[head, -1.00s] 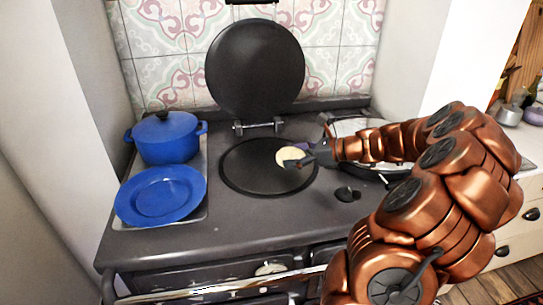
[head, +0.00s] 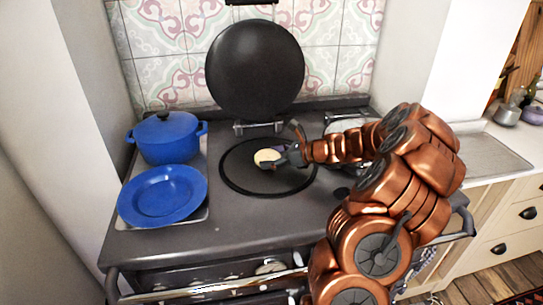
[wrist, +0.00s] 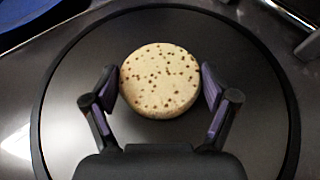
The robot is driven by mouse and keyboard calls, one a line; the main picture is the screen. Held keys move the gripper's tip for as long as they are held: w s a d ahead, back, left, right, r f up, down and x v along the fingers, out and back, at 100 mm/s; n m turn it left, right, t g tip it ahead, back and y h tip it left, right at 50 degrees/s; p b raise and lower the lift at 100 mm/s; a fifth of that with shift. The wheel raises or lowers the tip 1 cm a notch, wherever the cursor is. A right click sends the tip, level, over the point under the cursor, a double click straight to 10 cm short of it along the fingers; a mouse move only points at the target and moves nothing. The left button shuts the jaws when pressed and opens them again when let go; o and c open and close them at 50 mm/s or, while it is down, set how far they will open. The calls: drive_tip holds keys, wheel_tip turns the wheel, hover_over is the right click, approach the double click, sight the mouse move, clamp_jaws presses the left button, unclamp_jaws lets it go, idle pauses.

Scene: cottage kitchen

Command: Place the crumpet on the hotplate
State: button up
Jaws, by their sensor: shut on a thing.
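The crumpet (head: 266,156) is a pale round disc. In the wrist view the crumpet (wrist: 160,80) shows small brown holes on top and sits between the two fingers. My gripper (wrist: 160,88) is shut on it from both sides; it also shows in the head view (head: 275,157). The hotplate (head: 262,182) is a dark round plate on the range with its lid (head: 255,68) raised behind it. The crumpet is over the hotplate, inside its rim in both views. I cannot tell whether its underside touches the plate.
A blue pot (head: 167,137) and a blue plate (head: 163,197) stand on a tray left of the hotplate. A second lid (head: 347,126), partly hidden by my arm, is on the right. A rail (head: 220,285) runs along the range's front.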

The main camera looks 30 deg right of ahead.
drive_tip(key=shift+f, duration=0.15)
drive_tip(key=o, duration=0.7)
drive_tip(key=shift+c, duration=0.2)
